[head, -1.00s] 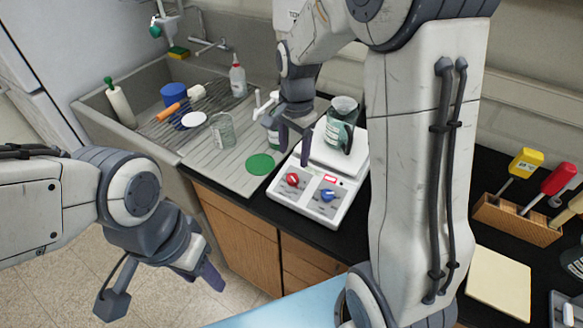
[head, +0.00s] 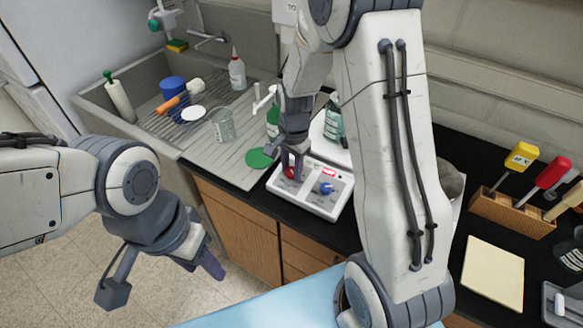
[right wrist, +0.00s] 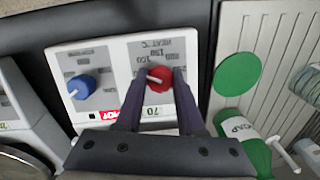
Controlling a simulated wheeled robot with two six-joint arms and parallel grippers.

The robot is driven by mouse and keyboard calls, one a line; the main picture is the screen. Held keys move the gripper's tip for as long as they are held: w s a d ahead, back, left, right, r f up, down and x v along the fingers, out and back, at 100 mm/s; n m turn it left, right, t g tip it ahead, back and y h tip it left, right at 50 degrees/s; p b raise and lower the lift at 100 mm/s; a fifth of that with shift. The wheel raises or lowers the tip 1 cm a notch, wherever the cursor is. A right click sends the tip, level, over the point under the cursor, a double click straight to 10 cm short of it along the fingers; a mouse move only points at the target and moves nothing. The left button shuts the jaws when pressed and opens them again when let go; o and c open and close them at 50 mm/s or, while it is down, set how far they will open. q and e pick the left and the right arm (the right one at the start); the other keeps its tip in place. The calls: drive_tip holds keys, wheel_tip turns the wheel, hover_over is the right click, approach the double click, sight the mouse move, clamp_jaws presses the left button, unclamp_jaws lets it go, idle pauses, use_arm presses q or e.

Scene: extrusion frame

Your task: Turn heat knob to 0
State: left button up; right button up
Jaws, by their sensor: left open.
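The red heat knob (right wrist: 161,79) is on the front panel of a white hot plate (head: 318,213), under the word HEAT. Its white pointer stands off to one side, not in line with the fingers. My right gripper (head: 291,168) is over the panel, with one finger on each side of the knob. Whether the fingers press on it is unclear. The red knob (head: 290,172) is partly hidden in the head view. A blue knob (right wrist: 82,87) is beside it. My left gripper (head: 161,280) is open, empty, away from the hot plate.
A glass beaker (head: 333,122) on the hot plate is partly hidden by my right arm. A green disc (head: 261,158) and a glass jar (head: 223,126) are to its left, by the sink. A wooden rack (head: 515,216) stands on the black counter at right.

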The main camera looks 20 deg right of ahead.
clamp_jaws()
drive_tip(key=shift+n, duration=0.3)
drive_tip(key=n+p, duration=0.1)
drive_tip(key=n, duration=0.2)
drive_tip(key=shift+w+r+g+h, duration=0.1)
drive_tip(key=shift+g+h, duration=0.2)
drive_tip(key=n, duration=0.3)
drive_tip(key=shift+a+n+p, duration=0.1)
drive_tip(key=shift+n+p, duration=0.2)
drive_tip(key=shift+n, duration=0.1)
drive_tip(key=shift+n+g+h, duration=0.3)
drive_tip(key=shift+n+h, duration=0.3)
drive_tip(key=shift+n, duration=1)
drive_tip(key=shift+w+n, duration=0.1)
drive_tip(key=shift+n, duration=0.2)
drive_tip(key=o, duration=0.9)
unclamp_jaws()
drive_tip(key=shift+c, duration=0.2)
